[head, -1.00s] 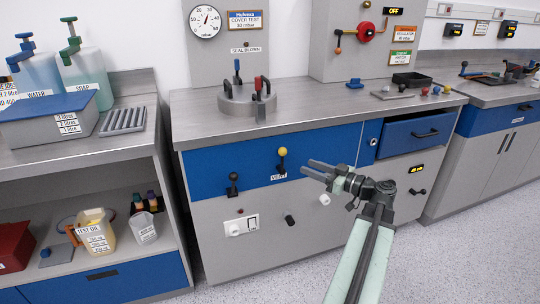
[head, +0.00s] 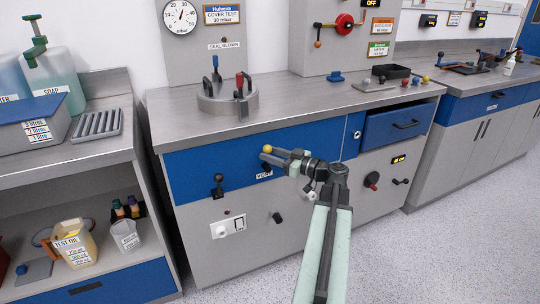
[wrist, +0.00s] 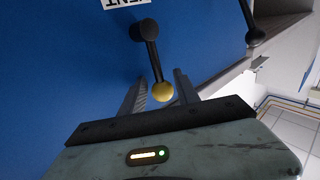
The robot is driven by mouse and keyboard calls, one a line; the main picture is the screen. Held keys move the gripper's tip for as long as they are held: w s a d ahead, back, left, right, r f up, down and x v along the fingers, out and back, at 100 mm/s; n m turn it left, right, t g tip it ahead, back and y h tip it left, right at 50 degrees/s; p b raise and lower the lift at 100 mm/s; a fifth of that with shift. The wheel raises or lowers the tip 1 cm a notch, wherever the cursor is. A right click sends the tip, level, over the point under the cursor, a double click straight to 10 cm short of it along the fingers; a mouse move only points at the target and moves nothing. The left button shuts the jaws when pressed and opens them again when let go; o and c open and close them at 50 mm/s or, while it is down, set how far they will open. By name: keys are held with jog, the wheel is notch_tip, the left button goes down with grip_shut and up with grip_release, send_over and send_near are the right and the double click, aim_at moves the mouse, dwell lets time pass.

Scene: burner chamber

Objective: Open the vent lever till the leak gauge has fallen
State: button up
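The vent lever, a black arm with a yellow ball knob (head: 267,149), stands knob-up on the blue panel above the VENT label (head: 264,174). My gripper (head: 276,155) is at the knob from the right. In the wrist view, the yellow knob (wrist: 162,92) sits between my two spread fingers, and the lever's black pivot (wrist: 146,29) is beyond them. The fingers look apart from the knob, with a clear gap on at least one side. The round gauge (head: 180,17) at upper left has its needle pointing up and slightly right; I cannot read its exact value.
A second black lever (head: 218,186) is to the left on the cabinet front. A black knob (head: 277,218) and a white switch plate (head: 229,227) sit lower. A round lidded pot (head: 227,100) stands on the counter. The floor at right is clear.

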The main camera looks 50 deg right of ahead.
grip_shut()
dwell(1.4)
